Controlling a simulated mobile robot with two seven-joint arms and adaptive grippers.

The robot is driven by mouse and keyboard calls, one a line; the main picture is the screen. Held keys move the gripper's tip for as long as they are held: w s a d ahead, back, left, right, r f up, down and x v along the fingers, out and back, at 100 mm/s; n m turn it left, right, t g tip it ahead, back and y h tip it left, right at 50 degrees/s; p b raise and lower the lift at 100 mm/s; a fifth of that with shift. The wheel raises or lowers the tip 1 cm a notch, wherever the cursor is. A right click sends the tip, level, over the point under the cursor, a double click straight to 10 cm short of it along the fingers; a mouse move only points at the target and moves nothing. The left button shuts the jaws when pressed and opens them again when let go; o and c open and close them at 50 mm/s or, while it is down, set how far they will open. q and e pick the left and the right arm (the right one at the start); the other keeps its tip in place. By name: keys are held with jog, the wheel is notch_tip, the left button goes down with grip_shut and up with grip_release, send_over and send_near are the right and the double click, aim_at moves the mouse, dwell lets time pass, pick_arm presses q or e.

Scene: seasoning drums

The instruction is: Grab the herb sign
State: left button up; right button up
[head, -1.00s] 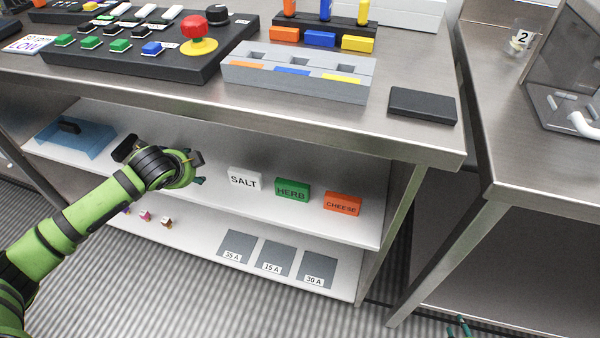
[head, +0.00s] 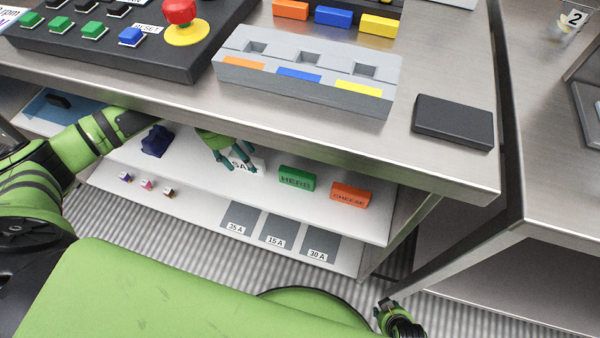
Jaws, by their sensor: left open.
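The herb sign (head: 296,179) is a green block with dark HERB lettering. It stands on the upper shelf under the table, between the white salt sign (head: 247,164) and the orange cheese sign (head: 351,195). My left gripper (head: 233,166) reaches under the table edge, in front of the salt sign and partly hiding it. Its teal fingers are open and apart from the herb sign, to its left. My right gripper (head: 383,305) is low at the bottom of the view, far from the shelf; its jaws are too small to read.
The steel table edge (head: 330,142) overhangs the shelf (head: 340,219). A dark blue object (head: 156,140) stands on the shelf further left. The lower shelf has grey squares labelled 35 A, 15 A and 30 A. A grey slotted block (head: 305,72) and a black box (head: 453,122) are on top.

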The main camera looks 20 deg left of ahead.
aim_at(294, 174)
pick_arm(q)
jog(key=shift+w+d+h, duration=0.15)
jog(key=shift+d+h, duration=0.15)
jog(key=shift+d, duration=0.3)
jog(key=d, duration=0.6)
jog(key=shift+d+r, duration=0.1)
jog(key=shift+d, duration=0.3)
jog(key=d, duration=0.3)
jog(key=shift+d, duration=0.4)
jog(key=shift+s+d+f, duration=0.25)
jog(key=shift+d+f, duration=0.45)
jog(key=shift+f, duration=0.3)
jog(key=shift+d+f, duration=0.1)
jog(key=shift+f, duration=0.3)
grip_shut()
